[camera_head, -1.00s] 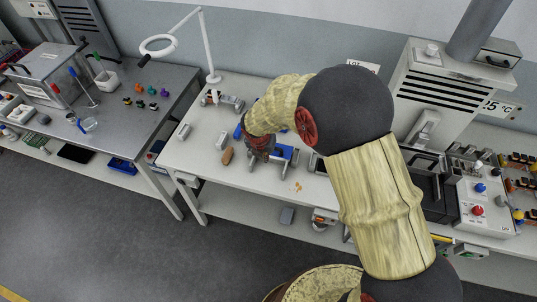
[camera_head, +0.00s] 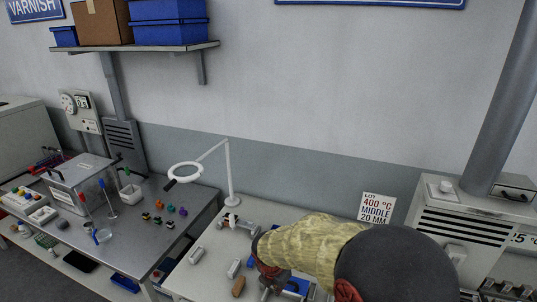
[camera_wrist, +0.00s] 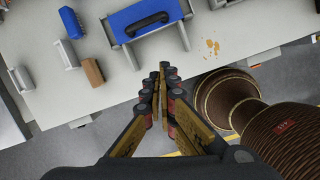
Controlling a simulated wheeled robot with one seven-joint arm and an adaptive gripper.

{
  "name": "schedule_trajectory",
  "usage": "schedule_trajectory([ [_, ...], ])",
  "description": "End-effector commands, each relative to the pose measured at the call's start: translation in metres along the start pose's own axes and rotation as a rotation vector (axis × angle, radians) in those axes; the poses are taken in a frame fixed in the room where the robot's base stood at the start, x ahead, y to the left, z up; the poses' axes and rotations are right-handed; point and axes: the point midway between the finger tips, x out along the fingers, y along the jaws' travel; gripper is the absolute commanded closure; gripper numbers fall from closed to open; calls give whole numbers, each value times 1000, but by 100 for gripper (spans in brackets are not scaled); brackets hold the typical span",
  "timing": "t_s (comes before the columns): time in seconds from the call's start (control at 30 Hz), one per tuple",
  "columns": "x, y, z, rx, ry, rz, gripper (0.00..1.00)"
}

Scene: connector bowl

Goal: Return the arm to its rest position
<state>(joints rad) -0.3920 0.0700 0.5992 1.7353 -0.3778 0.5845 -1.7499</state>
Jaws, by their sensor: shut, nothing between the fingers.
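My gripper (camera_wrist: 162,75) shows in the wrist view with its two fingers together and nothing between them. It hangs over the front edge of the white table (camera_wrist: 225,40), just in front of a blue block with a black handle (camera_wrist: 145,22) on a grey stand. In the head view my arm reaches over the white table (camera_head: 212,262) from the lower right. My fingertips cannot be made out in the head view.
Orange crumbs (camera_wrist: 212,46) lie on the table. A ring lamp (camera_head: 186,172) stands behind. A furnace-like cabinet (camera_head: 462,225) stands right.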

Motion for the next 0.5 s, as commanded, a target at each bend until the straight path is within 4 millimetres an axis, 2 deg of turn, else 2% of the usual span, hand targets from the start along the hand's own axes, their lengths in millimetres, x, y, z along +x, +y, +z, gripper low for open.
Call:
schedule_trajectory([
  [0.1,5,-29,-19,295,34,-72,100],
  [0.17,-2,-42,-26,455,41,-99,100],
  [0.37,-45,-88,-37,1031,44,-154,100],
  [0.5,-86,-128,-40,1471,48,-165,100],
])
